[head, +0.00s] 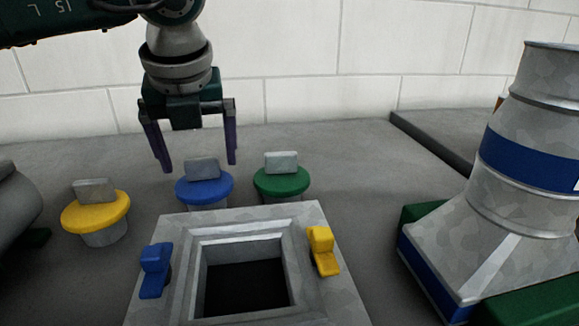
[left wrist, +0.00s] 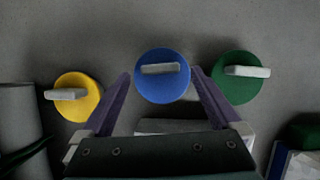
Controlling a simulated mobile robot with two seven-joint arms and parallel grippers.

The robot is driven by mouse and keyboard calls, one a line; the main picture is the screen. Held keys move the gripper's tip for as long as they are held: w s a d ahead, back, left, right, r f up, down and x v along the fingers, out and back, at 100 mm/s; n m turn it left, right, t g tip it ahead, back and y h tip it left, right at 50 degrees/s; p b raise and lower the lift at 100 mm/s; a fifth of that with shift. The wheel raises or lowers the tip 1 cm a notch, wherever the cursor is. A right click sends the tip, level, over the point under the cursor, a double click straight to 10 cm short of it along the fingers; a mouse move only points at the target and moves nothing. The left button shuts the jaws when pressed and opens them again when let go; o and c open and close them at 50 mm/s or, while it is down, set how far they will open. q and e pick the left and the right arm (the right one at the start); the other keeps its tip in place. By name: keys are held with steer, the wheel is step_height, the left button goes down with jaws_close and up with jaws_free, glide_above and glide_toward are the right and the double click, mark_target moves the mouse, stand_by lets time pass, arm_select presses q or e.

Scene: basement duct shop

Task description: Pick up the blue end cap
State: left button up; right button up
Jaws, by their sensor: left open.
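The blue end cap (head: 204,188) is a round blue disc with a grey block handle on top. It stands on the grey surface between a yellow cap (head: 96,213) and a green cap (head: 281,183). My right gripper is not in view.
A square metal duct frame (head: 310,290) with a dark opening stands in front of the caps, with a blue clip (head: 154,270) and a yellow clip (head: 323,250). A large metal duct (head: 500,200) with a blue band stands right. A white block wall (head: 300,60) is behind.

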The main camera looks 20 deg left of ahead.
arm_select(q)
steer(key=shift+x, duration=1.1)
steer(key=c, duration=1.5)
steer(key=shift+r, duration=0.1)
